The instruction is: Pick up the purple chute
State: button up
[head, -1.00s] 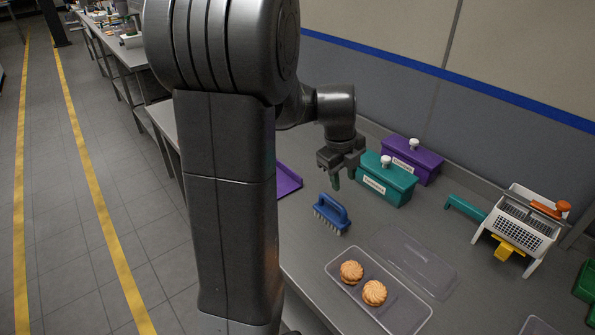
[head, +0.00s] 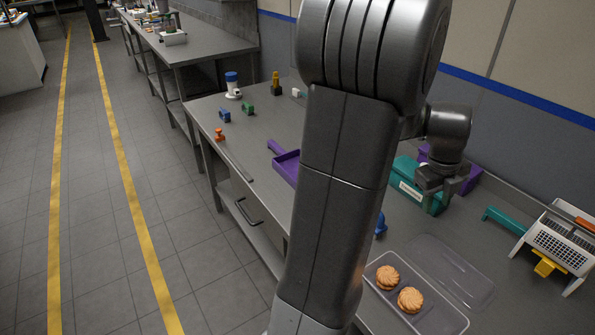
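The purple chute (head: 287,167) lies on the steel table left of my arm. It looks like a shallow tray with raised edges and a narrow handle-like end pointing to the upper left. My arm column hides its right part. My gripper (head: 447,197) hangs to the right of the column, in front of the teal lidded box, well apart from the chute. It points down, and its fingers blend with the dark wrist, so I cannot tell how far apart they are.
The teal box (head: 407,193) and a purple box (head: 468,184) stand near the wall. A clear tray (head: 448,321) holds two biscuits. A blue brush (head: 381,225) is mostly hidden. Small blue (head: 224,115), green (head: 248,108) and orange (head: 219,134) items stand beyond the chute.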

aim_at(286, 164)
jog(key=i+j, duration=0.25)
jog(key=i+j+z, duration=0.1)
jog(key=j, duration=0.3)
jog(key=i+j, duration=0.3)
jog(key=i+j+z, duration=0.1)
jog(key=j, duration=0.3)
jog(key=i+j, duration=0.3)
jog(key=i+j+z, duration=0.05)
jog(key=j, duration=0.05)
